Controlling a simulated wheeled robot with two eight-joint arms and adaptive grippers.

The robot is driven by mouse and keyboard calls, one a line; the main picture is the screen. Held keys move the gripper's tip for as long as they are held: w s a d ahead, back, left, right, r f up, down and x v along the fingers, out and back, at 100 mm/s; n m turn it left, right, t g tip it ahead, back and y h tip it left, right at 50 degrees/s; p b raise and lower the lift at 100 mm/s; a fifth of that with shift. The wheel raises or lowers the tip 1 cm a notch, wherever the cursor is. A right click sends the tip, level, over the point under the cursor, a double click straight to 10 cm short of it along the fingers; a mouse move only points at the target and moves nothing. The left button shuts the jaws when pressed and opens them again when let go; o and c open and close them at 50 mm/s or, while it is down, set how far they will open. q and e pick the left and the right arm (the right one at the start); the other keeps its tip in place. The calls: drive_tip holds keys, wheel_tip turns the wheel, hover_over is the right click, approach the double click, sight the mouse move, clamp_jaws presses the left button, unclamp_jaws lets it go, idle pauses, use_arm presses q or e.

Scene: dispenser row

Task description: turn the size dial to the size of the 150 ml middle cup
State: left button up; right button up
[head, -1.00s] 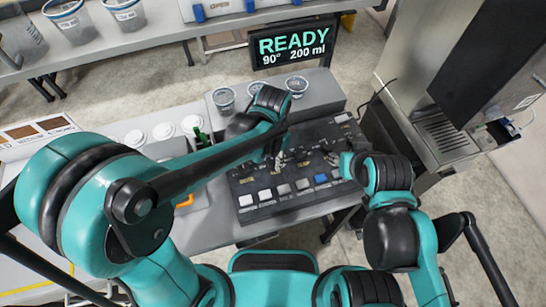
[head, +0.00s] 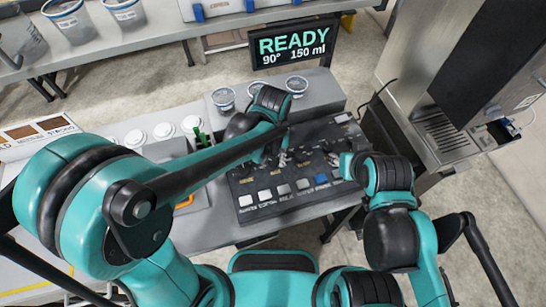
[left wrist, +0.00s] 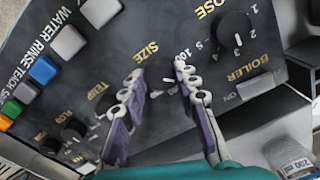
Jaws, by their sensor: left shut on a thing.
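The dark size dial (left wrist: 165,82) is on the black panel under the word SIZE in the left wrist view. My left gripper (left wrist: 160,84) has a fingertip on each side of it and is shut on it; the fingers hide part of the dial and its scale. In the head view my left gripper (head: 281,157) is over the panel. The middle cup (head: 256,87) stands between two others at the back, partly hidden by my left arm. My right gripper (head: 335,160) is over the panel's right part; its jaws are unclear.
The control panel (head: 261,183) has a row of square buttons along its front. The dose dial (left wrist: 234,27) and boiler switch (left wrist: 256,86) are right of the fingers in the left wrist view, and the temp dial (left wrist: 110,100) is left. A steel machine (head: 440,135) stands at the right.

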sight(273, 161)
idle(0.5)
use_arm(q)
drive_tip(key=o, duration=1.2)
drive_tip(key=shift+c, duration=0.2)
wheel_tip(273, 161, up, 12)
